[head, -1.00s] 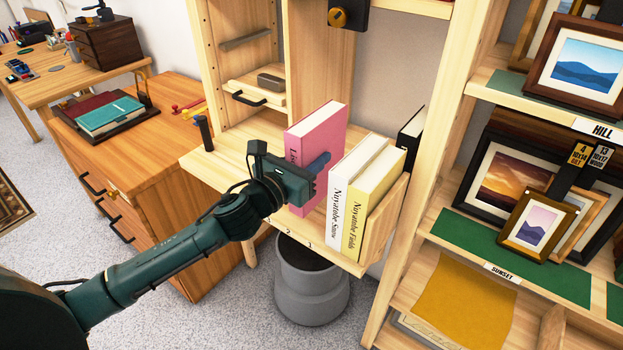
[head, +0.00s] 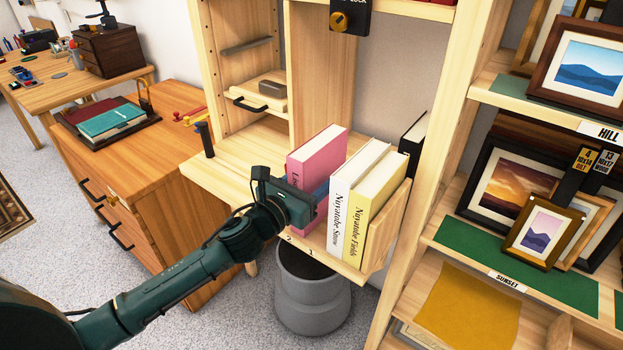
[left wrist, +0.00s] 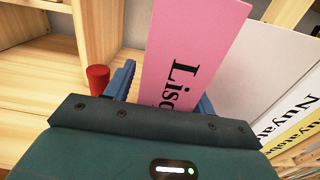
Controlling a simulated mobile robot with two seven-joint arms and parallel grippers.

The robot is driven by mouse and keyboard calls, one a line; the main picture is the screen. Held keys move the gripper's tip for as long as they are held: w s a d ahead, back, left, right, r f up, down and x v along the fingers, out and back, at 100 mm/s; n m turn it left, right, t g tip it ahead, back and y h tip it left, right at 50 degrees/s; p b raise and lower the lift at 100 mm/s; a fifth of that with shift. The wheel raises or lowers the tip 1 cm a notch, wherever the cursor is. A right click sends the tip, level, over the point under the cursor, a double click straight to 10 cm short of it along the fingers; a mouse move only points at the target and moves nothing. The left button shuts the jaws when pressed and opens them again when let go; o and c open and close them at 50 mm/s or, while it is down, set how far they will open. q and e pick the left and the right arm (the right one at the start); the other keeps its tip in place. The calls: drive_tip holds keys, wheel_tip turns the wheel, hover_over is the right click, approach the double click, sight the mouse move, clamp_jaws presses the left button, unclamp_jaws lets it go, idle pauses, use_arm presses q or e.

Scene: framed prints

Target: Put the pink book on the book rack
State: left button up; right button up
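The pink book (head: 318,152) stands upright between the blue fingers of my left gripper (head: 318,190). The gripper is shut on it. In the left wrist view the pink book (left wrist: 190,50) rises between the fingers, with its spine lettering partly hidden by the gripper body. The light wooden book rack (head: 388,228) holds a white book (head: 350,205) and a yellow book (head: 372,215) upright at its right end. The pink book is just left of the white book. Its lower part is mostly hidden, so I cannot tell whether it touches the rack. My right gripper is not in view.
A black book (head: 412,140) stands behind the rack. A grey bin (head: 312,295) is on the floor below the desk edge. A shelf of framed prints (head: 540,222) is at the right. A wooden cabinet (head: 150,160) carries a teal book (head: 110,120) at the left.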

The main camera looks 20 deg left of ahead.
use_arm(q)
drive_tip(key=shift+r, duration=0.1)
drive_tip(key=shift+s, duration=0.15)
drive_tip(key=b+v, duration=0.1)
drive_tip(key=v, duration=1)
drive_tip(key=shift+s+a, duration=0.15)
drive_tip(key=shift+s, duration=0.2)
